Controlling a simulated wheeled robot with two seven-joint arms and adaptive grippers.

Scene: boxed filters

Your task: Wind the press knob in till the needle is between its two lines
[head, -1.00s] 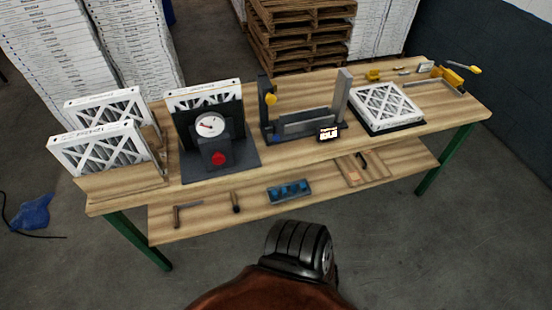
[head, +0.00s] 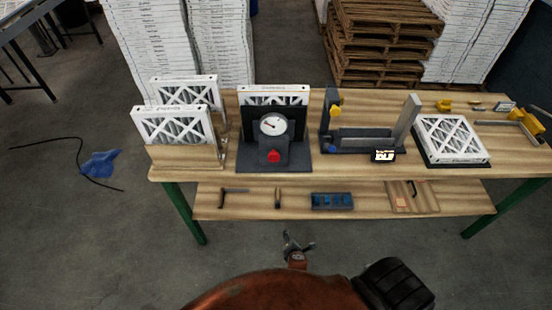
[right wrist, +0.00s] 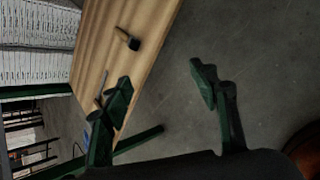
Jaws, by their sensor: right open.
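The dark press (head: 290,160) stands on the bench left of centre in the head view. Its red knob (head: 273,156) faces me, below a round white dial (head: 272,124). The needle and its two lines are too small to read against each other. My right gripper (head: 298,243) is open and empty in front of the bench, below the lower shelf's front edge in the picture and well apart from the knob. In the right wrist view its two green fingers (right wrist: 162,90) are spread, with nothing between them. My left gripper is not in view.
White boxed filters (head: 172,125) stand in a wooden holder left of the press. A grey fixture (head: 365,133) and a flat filter (head: 452,137) are to its right. The lower shelf (head: 240,210) sticks out under the bench, holding tools and a blue bin (head: 332,201).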

